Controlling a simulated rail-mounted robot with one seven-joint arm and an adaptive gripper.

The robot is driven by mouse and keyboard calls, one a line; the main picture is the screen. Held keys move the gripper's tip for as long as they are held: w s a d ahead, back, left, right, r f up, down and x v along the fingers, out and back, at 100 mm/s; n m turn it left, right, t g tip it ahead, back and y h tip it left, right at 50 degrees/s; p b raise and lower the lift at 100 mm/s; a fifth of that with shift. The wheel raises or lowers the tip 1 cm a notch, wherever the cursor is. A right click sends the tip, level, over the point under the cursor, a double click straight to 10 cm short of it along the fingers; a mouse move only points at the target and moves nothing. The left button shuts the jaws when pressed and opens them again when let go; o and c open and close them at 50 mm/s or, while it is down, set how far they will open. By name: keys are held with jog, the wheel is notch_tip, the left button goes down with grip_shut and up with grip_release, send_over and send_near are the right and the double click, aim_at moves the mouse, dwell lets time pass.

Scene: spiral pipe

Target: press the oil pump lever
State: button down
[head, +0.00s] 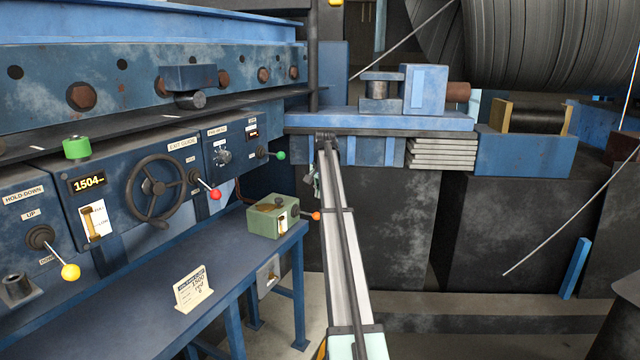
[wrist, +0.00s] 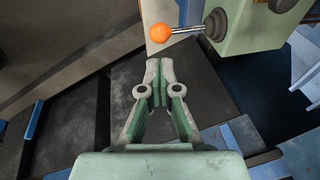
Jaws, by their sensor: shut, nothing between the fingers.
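In the wrist view, the lever's metal rod (wrist: 190,29) leaves a dark round pivot on the green box (wrist: 250,25) and points left to the orange ball (wrist: 160,33). My gripper (wrist: 160,72) is shut and empty, with its fingertips just below the ball in the picture and a visible gap between. In the head view I cannot make out the gripper clearly.
The blue table (head: 180,285) bears a small white sign (head: 193,288). A blue control panel with a handwheel (head: 155,190) and red (head: 215,194), green (head: 281,155) and yellow (head: 71,272) knobs stands at the left.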

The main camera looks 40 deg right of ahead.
aim_at(316, 213)
jog(key=p+x, duration=0.2)
jog(key=x, duration=0.6)
jog(key=shift+f+p, duration=0.2)
jog(key=shift+p, duration=0.1)
